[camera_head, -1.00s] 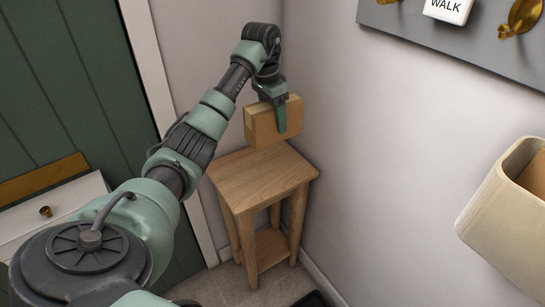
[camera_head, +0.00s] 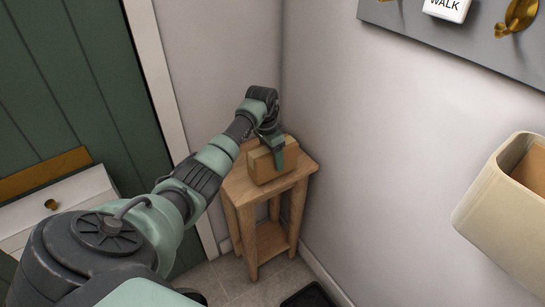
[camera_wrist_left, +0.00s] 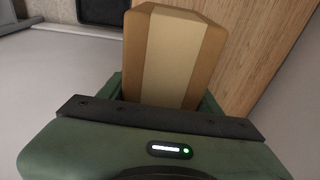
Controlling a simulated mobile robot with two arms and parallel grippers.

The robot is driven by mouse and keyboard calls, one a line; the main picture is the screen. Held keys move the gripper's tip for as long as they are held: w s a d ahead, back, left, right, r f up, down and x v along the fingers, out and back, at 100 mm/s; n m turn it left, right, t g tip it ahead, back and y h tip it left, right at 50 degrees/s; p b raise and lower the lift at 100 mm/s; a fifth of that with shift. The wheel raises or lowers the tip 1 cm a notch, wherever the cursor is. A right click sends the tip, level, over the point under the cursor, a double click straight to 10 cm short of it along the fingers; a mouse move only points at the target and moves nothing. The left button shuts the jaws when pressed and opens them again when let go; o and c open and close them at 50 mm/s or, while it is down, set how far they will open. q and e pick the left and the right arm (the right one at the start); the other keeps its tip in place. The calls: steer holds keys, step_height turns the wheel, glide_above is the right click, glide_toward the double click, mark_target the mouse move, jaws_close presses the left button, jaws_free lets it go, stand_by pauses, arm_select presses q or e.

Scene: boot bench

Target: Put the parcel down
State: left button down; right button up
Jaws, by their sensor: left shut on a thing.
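The parcel is a small brown cardboard box (camera_head: 263,168) with a paler tape band. It is upright at the top of the small wooden side table (camera_head: 299,173). My left gripper (camera_head: 277,152) is shut on the parcel from above, one finger showing across its near face. In the left wrist view the parcel (camera_wrist_left: 172,55) sits between the jaws, with the wooden tabletop (camera_wrist_left: 262,45) beside it. I cannot tell whether the parcel's underside touches the tabletop. My right gripper is out of view.
White walls meet in a corner behind the table. A green door (camera_head: 75,85) and white letterbox-like box (camera_head: 60,205) are at left. A cream container (camera_head: 510,210) is at right, under a grey hook board (camera_head: 480,45). A dark mat (camera_head: 308,297) lies on the floor.

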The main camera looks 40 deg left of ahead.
arm_select(q)
steer(key=shift+f, duration=0.95)
steer(key=shift+c, duration=1.6)
jaws_free()
steer(key=shift+f, duration=0.15)
steer(key=r, duration=0.4)
steer(key=s+r, duration=0.1)
steer(key=r, duration=0.7)
steer(key=shift+s+a+r+b, duration=0.1)
steer(key=shift+s+a+b, duration=0.15)
steer(key=shift+s+b, duration=0.15)
